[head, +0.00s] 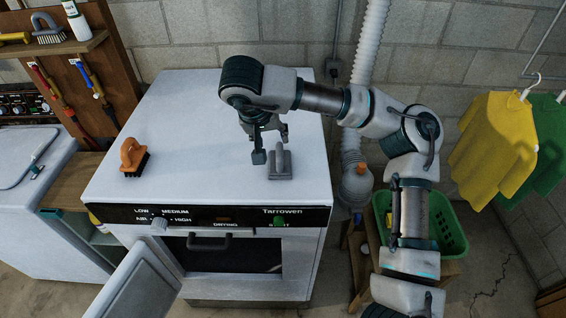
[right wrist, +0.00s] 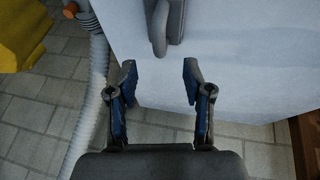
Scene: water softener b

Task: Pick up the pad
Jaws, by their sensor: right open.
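A grey pad (head: 280,166) with a raised handle sits on the white top of the dryer (head: 205,120), near its front right. My right gripper (head: 271,144) is just behind and above it, with one finger to the left of the pad's handle in the head view. In the right wrist view the pad (right wrist: 166,28) is at the top edge, partly cut off, beyond the two spread fingertips (right wrist: 160,80). The right gripper is open, with nothing between its fingers. My left gripper is not in view.
An orange-handled brush (head: 132,156) stands on the dryer's left side. The dryer door (head: 136,285) hangs open at the front. A white hose (head: 369,45) and a green basket (head: 452,225) are to the right. The middle of the dryer top is clear.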

